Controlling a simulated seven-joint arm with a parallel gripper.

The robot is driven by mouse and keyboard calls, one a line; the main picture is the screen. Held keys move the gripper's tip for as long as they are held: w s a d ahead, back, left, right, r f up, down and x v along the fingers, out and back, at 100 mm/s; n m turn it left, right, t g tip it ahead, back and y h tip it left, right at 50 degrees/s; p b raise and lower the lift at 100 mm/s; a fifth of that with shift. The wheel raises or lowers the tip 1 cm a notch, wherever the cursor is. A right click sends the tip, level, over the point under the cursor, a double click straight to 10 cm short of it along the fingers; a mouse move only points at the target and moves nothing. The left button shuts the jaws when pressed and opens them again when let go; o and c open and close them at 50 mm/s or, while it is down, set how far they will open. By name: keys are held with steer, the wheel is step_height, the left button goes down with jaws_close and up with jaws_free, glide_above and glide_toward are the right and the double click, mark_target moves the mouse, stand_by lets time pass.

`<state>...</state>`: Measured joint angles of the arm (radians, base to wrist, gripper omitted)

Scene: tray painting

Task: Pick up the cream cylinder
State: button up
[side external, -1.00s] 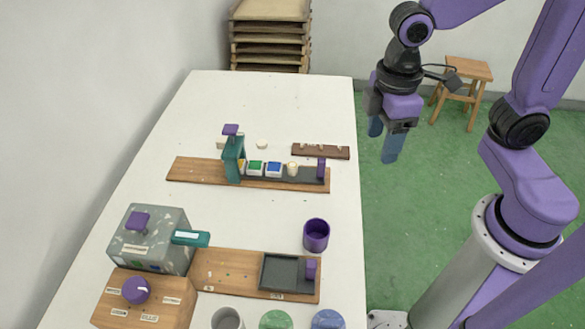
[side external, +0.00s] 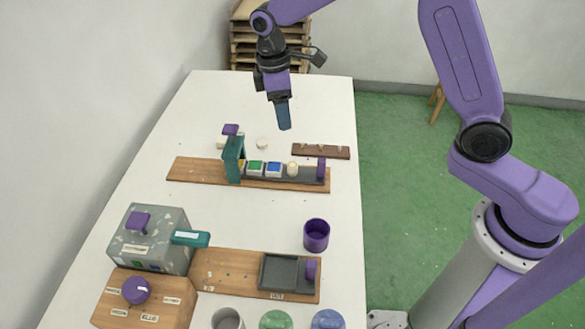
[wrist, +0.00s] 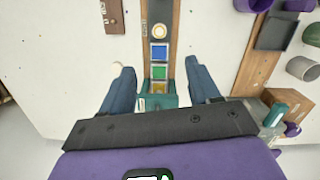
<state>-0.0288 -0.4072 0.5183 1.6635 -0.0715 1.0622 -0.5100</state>
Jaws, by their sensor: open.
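A small cream cylinder (side external: 292,169) stands in the dark channel of the far wooden board, right of the blue tile; in the wrist view it is the round cream piece (wrist: 159,30) at the top of the row. A second round cream piece (side external: 262,144) lies on the table behind the board; it also shows in the wrist view (wrist: 117,61). My gripper (side external: 284,122) is high above the table behind the board, fingers pointing down. In the wrist view its two blue fingers are apart with nothing held between them (wrist: 160,75).
A teal gate (side external: 233,160) with a purple knob stands over the row, beside green (side external: 255,168) and blue (side external: 273,169) tiles. A purple block (side external: 321,168) ends the channel. A brown rack (side external: 321,151) lies behind. A purple cup (side external: 316,235) and grey box (side external: 150,240) are nearer.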

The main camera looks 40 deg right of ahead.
mark_target(292, 165)
steer(key=f, duration=0.5)
steer(key=d+f, duration=0.1)
steer(key=f, duration=0.5)
steer(key=s+f, duration=0.1)
steer(key=f, duration=0.5)
steer(key=shift+d+f, duration=0.2)
steer(key=shift+d, duration=0.15)
steer(key=c, duration=1.1)
